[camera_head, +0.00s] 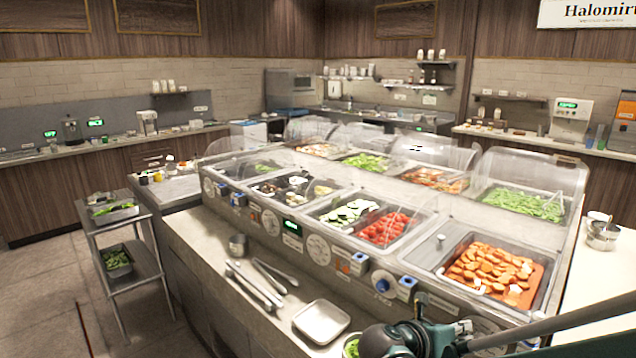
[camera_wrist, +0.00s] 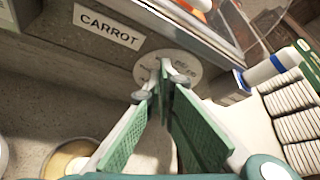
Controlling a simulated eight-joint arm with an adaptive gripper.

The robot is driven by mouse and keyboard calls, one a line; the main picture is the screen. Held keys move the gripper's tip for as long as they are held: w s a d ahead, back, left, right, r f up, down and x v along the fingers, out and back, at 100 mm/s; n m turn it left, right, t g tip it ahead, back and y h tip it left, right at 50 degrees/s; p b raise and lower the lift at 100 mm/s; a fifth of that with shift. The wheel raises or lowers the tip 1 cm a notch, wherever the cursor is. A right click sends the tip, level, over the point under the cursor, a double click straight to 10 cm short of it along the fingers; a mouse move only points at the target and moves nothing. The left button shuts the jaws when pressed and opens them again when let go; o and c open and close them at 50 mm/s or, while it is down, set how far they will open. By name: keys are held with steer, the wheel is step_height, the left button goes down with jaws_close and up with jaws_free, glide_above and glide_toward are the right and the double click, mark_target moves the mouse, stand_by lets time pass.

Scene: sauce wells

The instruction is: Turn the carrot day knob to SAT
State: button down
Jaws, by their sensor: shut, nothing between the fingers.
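The carrot day dial (camera_wrist: 188,68) is a pale round disc with small lettering on the counter's front face, right of the CARROT label (camera_wrist: 108,27) in the wrist view. My gripper (camera_wrist: 163,75) is shut and empty, its fingertips in front of the dial's middle. They hide the knob and most of the lettering, so I cannot tell which day it points to or whether the fingers touch it. In the head view my gripper (camera_head: 463,330) is at the bottom right, below the pan of sliced carrots (camera_head: 490,271).
A blue-and-white block (camera_wrist: 262,72) juts out right of the dial. A bowl (camera_wrist: 70,160) is at lower left in the wrist view. On the front ledge lie tongs (camera_head: 256,285) and a square white dish (camera_head: 321,322). Clear guards (camera_head: 530,172) rise over the rear pans.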

steer(key=shift+w+d, duration=0.4)
steer(key=shift+s+f, duration=0.1)
steer(key=shift+s, duration=0.05)
stand_by(0.7)
steer(key=shift+s+d+r+p, duration=0.35)
steer(key=shift+d+r+p, duration=0.05)
steer(key=shift+d+r, duration=0.1)
stand_by(0.4)
steer(key=shift+s+d+r, duration=0.1)
steer(key=shift+s+d, duration=0.25)
steer(key=shift+s, duration=0.05)
stand_by(0.7)
steer(key=shift+a+r+p, duration=0.1)
steer(key=shift+r+p, duration=0.3)
steer(key=shift+p, duration=0.1)
steer(key=shift+a, duration=0.1)
stand_by(0.3)
steer(key=shift+s+a+p, duration=0.3)
steer(key=shift+s+a, duration=1.7)
steer(key=shift+s, duration=0.05)
steer(key=shift+w+a+f+b, duration=0.25)
steer(key=shift+a+f+b, duration=0.25)
steer(key=shift+a, duration=0.1)
steer(key=shift+w+a+f+b, duration=0.2)
steer(key=shift+a+f+b, duration=0.2)
steer(key=shift+a+b, duration=0.15)
